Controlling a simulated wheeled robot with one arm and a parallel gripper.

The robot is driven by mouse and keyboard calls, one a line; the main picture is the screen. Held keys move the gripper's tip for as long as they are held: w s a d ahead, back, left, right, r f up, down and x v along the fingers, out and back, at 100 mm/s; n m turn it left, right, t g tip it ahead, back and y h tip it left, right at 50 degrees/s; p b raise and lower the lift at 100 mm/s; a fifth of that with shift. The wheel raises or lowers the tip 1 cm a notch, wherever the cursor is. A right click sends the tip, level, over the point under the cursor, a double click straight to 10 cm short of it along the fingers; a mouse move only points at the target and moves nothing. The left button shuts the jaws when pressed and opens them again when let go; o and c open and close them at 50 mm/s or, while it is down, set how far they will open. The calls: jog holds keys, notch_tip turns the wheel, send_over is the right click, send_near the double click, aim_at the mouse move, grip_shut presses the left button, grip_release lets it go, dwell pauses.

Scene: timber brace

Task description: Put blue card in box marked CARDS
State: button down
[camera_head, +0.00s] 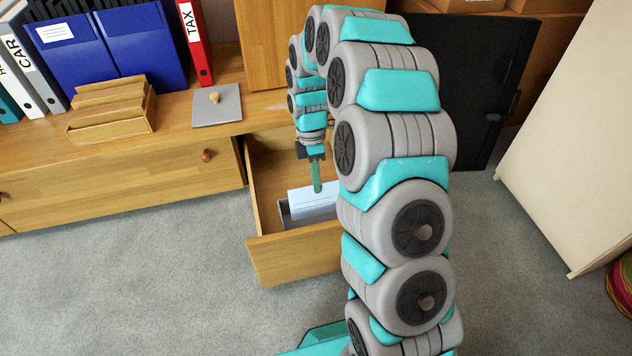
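A pale blue card (309,206) with faint lines stands upright in the open drawer (290,261). Its lower part is hidden by a grey box (285,216) inside the drawer, and its right end is hidden by my arm. No CARDS marking is readable on the box. My gripper (318,187) points down over the drawer, its green fingertips overlapping the card's upper edge. The fingers show as one narrow strip from this side, so I cannot tell whether they grip the card.
The drawer juts out from a low wooden cabinet (130,187). On its top are blue binders (110,50), a red TAX binder (194,40), a wooden stepped holder (112,110) and a grey lid with a knob (217,106). Grey carpet (130,280) at left is clear.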

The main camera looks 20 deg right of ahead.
aim_at(317, 195)
jog(key=shift+r, duration=0.1)
jog(key=shift+d+f+b, duration=0.1)
jog(key=shift+f+b, duration=0.5)
jog(key=shift+f, duration=6.35)
jog(key=shift+c, duration=2.4)
grip_release()
jog(key=shift+r+p, duration=1)
jog(key=shift+r, duration=3)
